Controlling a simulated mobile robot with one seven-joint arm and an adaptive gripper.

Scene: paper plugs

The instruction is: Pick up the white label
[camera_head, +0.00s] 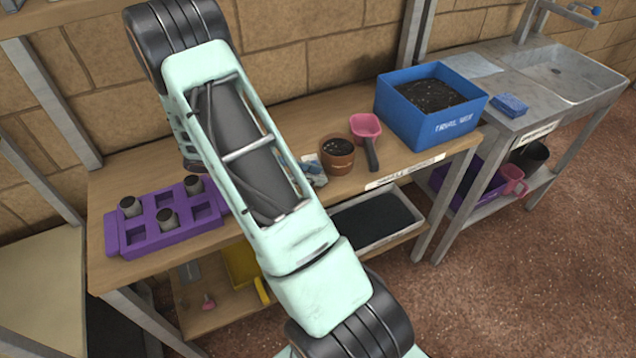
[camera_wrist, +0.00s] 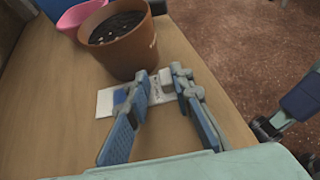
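The fingers cover part of the label.
A pink scoop (camera_head: 366,128) and a blue crate of soil (camera_head: 432,117) stand to the right. A purple tray (camera_head: 152,240) with dark plugs sits at the left. A strip label (camera_head: 405,172) is on the bench's front edge. Bare wood lies around the label.

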